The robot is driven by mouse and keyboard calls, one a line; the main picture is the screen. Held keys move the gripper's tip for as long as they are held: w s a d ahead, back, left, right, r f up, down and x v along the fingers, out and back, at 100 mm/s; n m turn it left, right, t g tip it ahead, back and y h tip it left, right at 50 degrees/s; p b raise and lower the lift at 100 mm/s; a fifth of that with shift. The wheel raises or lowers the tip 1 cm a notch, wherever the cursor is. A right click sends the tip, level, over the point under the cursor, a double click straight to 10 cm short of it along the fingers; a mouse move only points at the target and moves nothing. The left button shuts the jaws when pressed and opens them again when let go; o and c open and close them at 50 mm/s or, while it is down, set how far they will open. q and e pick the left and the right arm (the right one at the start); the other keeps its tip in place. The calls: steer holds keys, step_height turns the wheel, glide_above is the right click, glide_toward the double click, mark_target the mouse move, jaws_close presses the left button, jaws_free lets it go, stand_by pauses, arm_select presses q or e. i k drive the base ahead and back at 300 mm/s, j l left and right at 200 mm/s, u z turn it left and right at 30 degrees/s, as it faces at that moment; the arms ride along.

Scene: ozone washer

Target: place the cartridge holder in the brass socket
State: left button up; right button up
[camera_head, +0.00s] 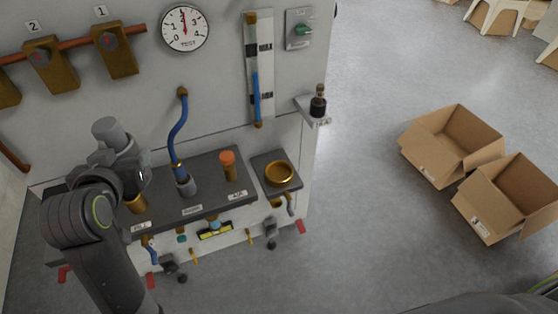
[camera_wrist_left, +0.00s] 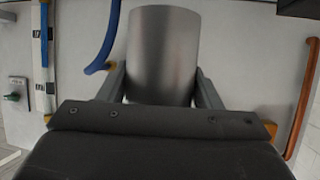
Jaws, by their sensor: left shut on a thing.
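The grey cylinder that appears to be the cartridge holder (camera_wrist_left: 163,50) fills the space between my left gripper's (camera_wrist_left: 163,88) fingers in the wrist view. In the head view its light grey end (camera_head: 106,130) shows at the left, above the bench. My left gripper (camera_head: 118,160) is shut on it, partly hidden by my own arm. A brass cylindrical fitting (camera_head: 136,204) stands just below the gripper, and a round, open brass cup (camera_head: 279,174) sits on the right pad. I cannot tell which is the brass socket. My right gripper is not in view.
A blue hose (camera_head: 178,140) drops to a grey fitting (camera_head: 186,187) right of my gripper. An orange-capped fitting (camera_head: 228,166) stands beyond it. A shelf (camera_head: 314,112) holds a dark bottle (camera_head: 318,98). Cardboard boxes (camera_head: 450,145) lie on the floor at right.

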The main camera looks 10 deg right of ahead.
mark_target(279, 176)
steer(key=l+z, duration=0.1)
steer(key=l, duration=2.25)
